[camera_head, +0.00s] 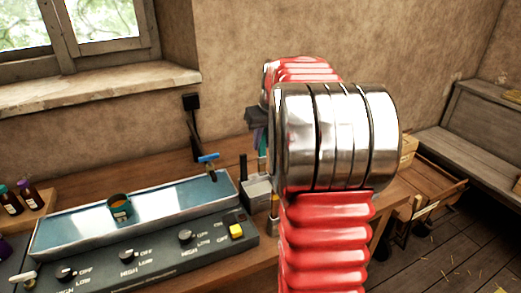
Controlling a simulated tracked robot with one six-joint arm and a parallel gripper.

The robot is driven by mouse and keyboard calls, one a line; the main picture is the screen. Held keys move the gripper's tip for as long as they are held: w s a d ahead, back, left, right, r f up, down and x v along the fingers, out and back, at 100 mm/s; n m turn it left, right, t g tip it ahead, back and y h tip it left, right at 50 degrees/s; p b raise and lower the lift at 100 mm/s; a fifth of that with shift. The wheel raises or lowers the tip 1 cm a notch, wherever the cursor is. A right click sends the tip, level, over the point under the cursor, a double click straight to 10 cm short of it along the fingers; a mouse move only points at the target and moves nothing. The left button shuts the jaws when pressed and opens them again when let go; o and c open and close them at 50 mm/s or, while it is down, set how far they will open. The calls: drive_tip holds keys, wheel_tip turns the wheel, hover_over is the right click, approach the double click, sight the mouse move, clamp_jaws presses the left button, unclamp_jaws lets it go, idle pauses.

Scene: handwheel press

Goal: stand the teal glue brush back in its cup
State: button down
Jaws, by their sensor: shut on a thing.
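My gripper (257,134) shows only in part, dark and small, at the left edge of my red and silver arm, which hides much of it. It is shut on a narrow teal thing, which looks like the teal glue brush (262,161), pointing down; its ends are hard to make out. A small round cup (120,207) with a brown rim and a teal side stands on the blue-topped tray at left, its mouth up. My gripper is well to the right of the cup and apart from it.
The tray (75,231) has a grey front panel with knobs and a yellow button. A blue-handled piece (208,158) stands at its back edge. A pale box (257,191) stands right of it. Small dark bottles (10,201) stand at far left. The wall is behind.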

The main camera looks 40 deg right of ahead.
drive_tip(key=shift+w+d+r, duration=0.4)
drive_tip(key=shift+w+d, duration=0.2)
drive_tip(key=shift+w+d+r, duration=0.35)
drive_tip(key=shift+w+d, duration=0.2)
drive_tip(key=shift+f, duration=0.2)
drive_tip(key=shift+f, duration=5.95)
drive_tip(key=c, duration=1.5)
unclamp_jaws()
drive_tip(key=shift+c, duration=0.2)
